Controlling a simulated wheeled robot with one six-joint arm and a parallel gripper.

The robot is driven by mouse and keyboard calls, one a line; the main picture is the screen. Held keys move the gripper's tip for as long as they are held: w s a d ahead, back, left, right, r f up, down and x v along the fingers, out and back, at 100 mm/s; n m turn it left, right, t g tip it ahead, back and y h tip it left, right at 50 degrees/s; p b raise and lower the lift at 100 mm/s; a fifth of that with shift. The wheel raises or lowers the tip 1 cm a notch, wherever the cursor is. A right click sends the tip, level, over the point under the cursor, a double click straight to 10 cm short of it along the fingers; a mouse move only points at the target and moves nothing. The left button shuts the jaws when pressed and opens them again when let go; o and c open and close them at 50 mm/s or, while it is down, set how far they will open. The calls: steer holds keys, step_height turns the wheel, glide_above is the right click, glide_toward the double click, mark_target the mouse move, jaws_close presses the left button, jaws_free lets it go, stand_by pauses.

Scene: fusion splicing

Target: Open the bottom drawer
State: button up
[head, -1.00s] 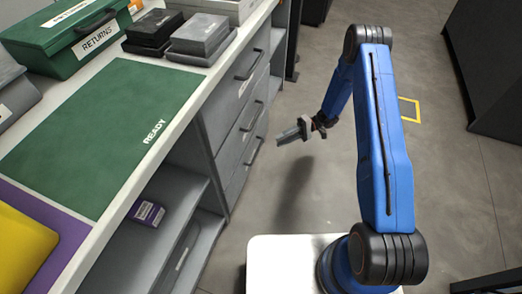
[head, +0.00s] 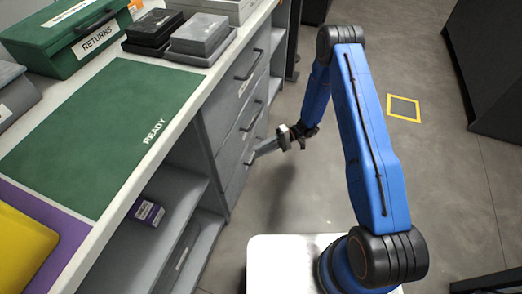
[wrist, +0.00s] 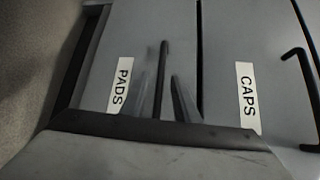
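The bottom drawer (head: 235,182) is grey and shut, low in the cabinet under the bench. In the wrist view its front (wrist: 108,50) lies sideways and bears the label PADS (wrist: 121,83). Its dark bar handle (wrist: 161,62) shows in the middle. My gripper (head: 258,151) is at the front of this drawer, at handle height. In the wrist view my gripper (wrist: 159,84) has its two fingers apart, one on each side of the handle. I cannot tell whether they touch it. In the head view my gripper partly hides the handle.
The CAPS drawer (wrist: 245,60) is just above, shut, with its own handle (wrist: 300,85). The top drawer (head: 240,88) is also shut. Open shelves with a small purple box (head: 148,212) are nearer. The floor (head: 300,200) right of the cabinet is clear.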

jaws_close()
steer(key=shift+d, duration=0.1)
steer(key=s+d, duration=0.5)
steer(key=d, duration=0.8)
steer(key=s+d, duration=0.5)
steer(key=d, duration=0.9)
steer(key=shift+w, duration=0.1)
jaws_free()
